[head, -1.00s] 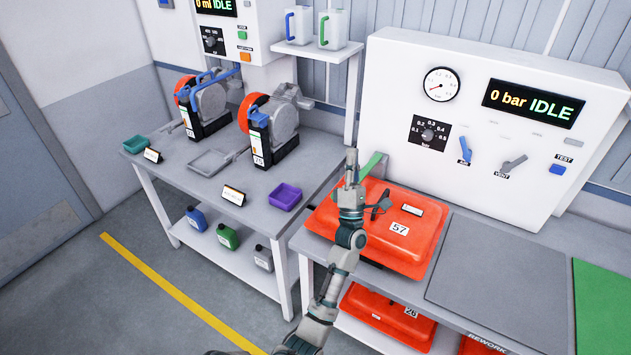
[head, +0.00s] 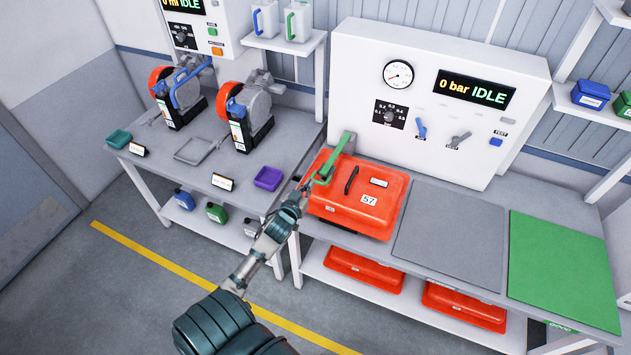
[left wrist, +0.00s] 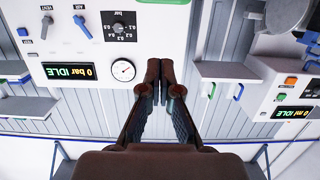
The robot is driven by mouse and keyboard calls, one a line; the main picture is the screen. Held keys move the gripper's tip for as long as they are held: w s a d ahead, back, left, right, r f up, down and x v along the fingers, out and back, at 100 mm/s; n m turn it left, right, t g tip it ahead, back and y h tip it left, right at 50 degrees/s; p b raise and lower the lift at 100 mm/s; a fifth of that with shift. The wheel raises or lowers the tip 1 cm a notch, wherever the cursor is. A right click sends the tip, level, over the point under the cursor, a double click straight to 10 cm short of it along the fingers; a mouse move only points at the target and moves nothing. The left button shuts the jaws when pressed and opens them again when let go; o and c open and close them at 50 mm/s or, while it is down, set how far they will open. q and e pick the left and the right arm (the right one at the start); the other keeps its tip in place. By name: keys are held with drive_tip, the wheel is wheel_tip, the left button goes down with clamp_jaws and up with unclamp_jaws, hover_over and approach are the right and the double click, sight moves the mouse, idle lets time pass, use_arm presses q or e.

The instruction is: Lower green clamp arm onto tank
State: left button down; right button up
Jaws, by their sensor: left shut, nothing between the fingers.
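The orange tank (head: 372,207) with label 57 lies on the bench below the pressure panel. It has a black handle on top. The green clamp arm (head: 336,156) runs from a grey mount at the tank's back left corner, slanting down over the tank's left end. My left gripper (head: 306,184) is shut and empty beside the tank's left edge, close to the arm's lower end; I cannot tell whether they touch. In the left wrist view its fingers (left wrist: 160,68) are together, and neither tank nor clamp arm shows there. My right gripper is not in view.
The white panel (head: 437,60) reads 0 bar IDLE, with a gauge and blue and grey levers. A grey mat (head: 447,235) and a green mat (head: 560,262) lie clear to the right. Orange tanks (head: 462,303) sit on the shelf below. A second bench (head: 215,165) stands left.

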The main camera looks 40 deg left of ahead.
use_arm(q)
drive_tip(key=w+a+f, duration=0.1)
drive_tip(key=w+f, duration=0.3)
drive_tip(key=w, duration=0.1)
drive_tip(key=shift+w+a+f, duration=0.3)
drive_tip(key=shift+a+f, duration=0.05)
drive_tip(key=shift+f, duration=0.05)
drive_tip(key=shift+f, duration=0.1)
